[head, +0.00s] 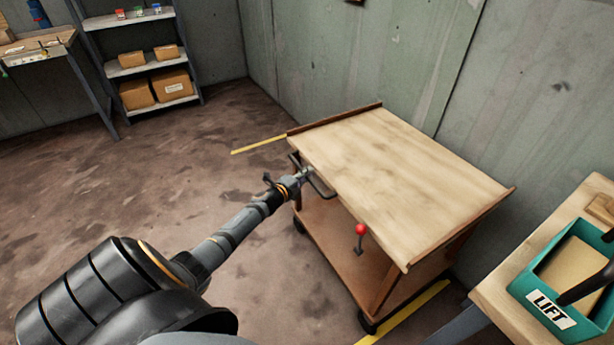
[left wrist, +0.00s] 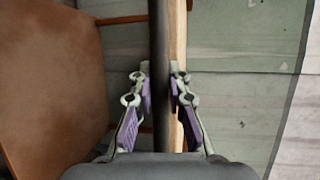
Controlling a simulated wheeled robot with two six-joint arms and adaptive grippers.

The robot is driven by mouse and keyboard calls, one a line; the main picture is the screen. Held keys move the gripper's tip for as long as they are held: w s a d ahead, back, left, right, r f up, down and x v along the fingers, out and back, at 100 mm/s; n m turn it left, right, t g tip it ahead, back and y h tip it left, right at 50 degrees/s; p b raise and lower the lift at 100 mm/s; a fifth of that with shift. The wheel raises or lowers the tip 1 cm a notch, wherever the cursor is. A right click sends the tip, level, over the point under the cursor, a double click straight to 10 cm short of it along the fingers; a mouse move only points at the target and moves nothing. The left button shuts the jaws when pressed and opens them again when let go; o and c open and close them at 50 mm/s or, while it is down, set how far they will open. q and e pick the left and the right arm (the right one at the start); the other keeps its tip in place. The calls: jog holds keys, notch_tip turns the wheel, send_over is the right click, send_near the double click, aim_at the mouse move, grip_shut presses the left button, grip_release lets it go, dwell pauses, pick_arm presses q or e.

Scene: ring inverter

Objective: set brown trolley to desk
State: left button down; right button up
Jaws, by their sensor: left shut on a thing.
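The brown trolley (head: 400,180) has a pale wooden top with brown raised ends and a brown lower shelf (head: 335,240). It stands by the wall. My left gripper (head: 304,174) is at its near left side, shut on the dark handle bar (head: 322,190). In the left wrist view, the fingers (left wrist: 160,92) close around the bar (left wrist: 158,45), beside the pale edge of the top. A red-knobbed lever (head: 361,230) sticks up at the trolley's near side. A wood-topped desk (head: 493,288) stands at the lower right, close to the trolley. My right gripper is not seen.
A teal box marked LIFT (head: 560,318) sits on the right desk. Yellow floor lines (head: 258,145) show by the trolley's left end and near wheel. Shelves with boxes (head: 135,62) and another table (head: 35,48) stand at the back left. The floor on the left is clear.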

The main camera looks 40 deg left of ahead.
pick_arm(q)
jog(key=shift+s+d+f, duration=0.15)
jog(key=shift+f, duration=0.15)
jog(key=c, duration=1.5)
grip_release()
jog(key=shift+d, duration=0.1)
jog(key=shift+o, duration=0.9)
jog(key=shift+r, duration=0.15)
jog(key=shift+s+r, duration=0.25)
jog(key=shift+s, duration=0.95)
jog(key=shift+s+r, duration=0.2)
jog(key=shift+s, duration=1.05)
jog(key=shift+s+r, duration=0.25)
jog(key=shift+s, duration=0.95)
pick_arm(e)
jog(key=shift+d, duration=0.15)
